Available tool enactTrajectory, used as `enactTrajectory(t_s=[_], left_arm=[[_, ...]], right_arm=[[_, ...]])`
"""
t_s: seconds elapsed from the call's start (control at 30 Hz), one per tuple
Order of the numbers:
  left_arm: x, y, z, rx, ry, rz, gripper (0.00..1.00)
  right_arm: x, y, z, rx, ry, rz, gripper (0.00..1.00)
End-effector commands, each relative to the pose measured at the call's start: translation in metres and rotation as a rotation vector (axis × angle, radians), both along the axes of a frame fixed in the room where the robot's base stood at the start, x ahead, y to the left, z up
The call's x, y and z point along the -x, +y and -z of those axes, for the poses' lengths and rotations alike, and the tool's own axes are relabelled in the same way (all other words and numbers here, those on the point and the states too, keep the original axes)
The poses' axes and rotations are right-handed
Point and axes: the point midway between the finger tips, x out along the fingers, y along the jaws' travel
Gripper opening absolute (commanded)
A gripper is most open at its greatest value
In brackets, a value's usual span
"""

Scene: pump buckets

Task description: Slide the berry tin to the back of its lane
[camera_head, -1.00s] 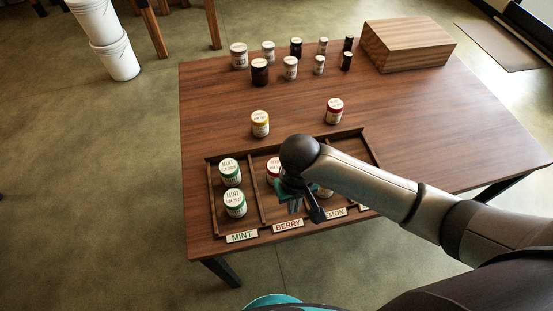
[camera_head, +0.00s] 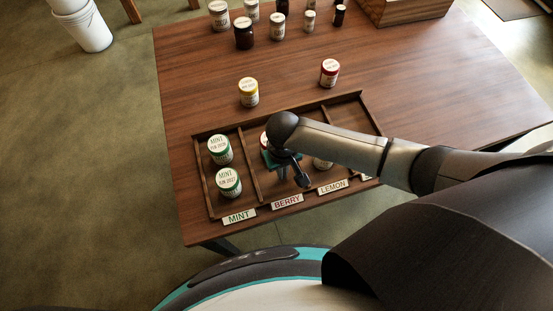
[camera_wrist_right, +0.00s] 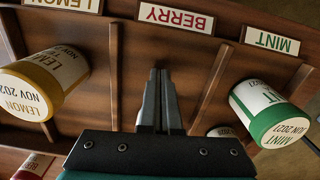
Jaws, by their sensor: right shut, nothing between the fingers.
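The berry tin (camera_head: 264,141) stands in the middle lane of the wooden rack (camera_head: 198,178). In the head view only a strip of its red and white side shows left of my right wrist, which hides the rest. My right gripper (camera_head: 283,174) points down into the berry lane, on the front side of the tin, between it and the BERRY label (camera_head: 287,202). Its fingers (camera_wrist_right: 160,100) are shut with nothing between them. Whether the gripper touches the tin is hidden. My left gripper is not in view.
Two green-lidded mint tins (camera_head: 228,183) stand in the left lane. A lemon tin (camera_wrist_right: 35,85) stands in the lemon lane, mostly behind my arm. Behind the rack are a yellow-lidded tin (camera_head: 248,92) and a red-lidded tin (camera_head: 329,72). Dividers border the berry lane.

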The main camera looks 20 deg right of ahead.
Motion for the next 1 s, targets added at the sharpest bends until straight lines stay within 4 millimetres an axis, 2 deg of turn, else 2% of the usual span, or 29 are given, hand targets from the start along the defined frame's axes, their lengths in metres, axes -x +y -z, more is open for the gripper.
enactTrajectory(t_s=[0.03, 0.2, 0.7, 1.0], left_arm=[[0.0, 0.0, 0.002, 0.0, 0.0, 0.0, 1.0], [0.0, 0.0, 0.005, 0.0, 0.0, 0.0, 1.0], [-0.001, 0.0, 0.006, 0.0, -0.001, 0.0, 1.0], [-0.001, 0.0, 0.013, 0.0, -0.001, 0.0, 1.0]], right_arm=[[-0.015, 0.002, -0.004, -0.003, -0.013, 0.001, 0.0], [-0.031, 0.004, -0.004, -0.003, -0.01, 0.002, 0.0], [-0.039, 0.005, -0.005, -0.004, -0.01, 0.001, 0.0], [-0.068, 0.009, -0.004, -0.004, -0.01, 0.002, 0.0]])
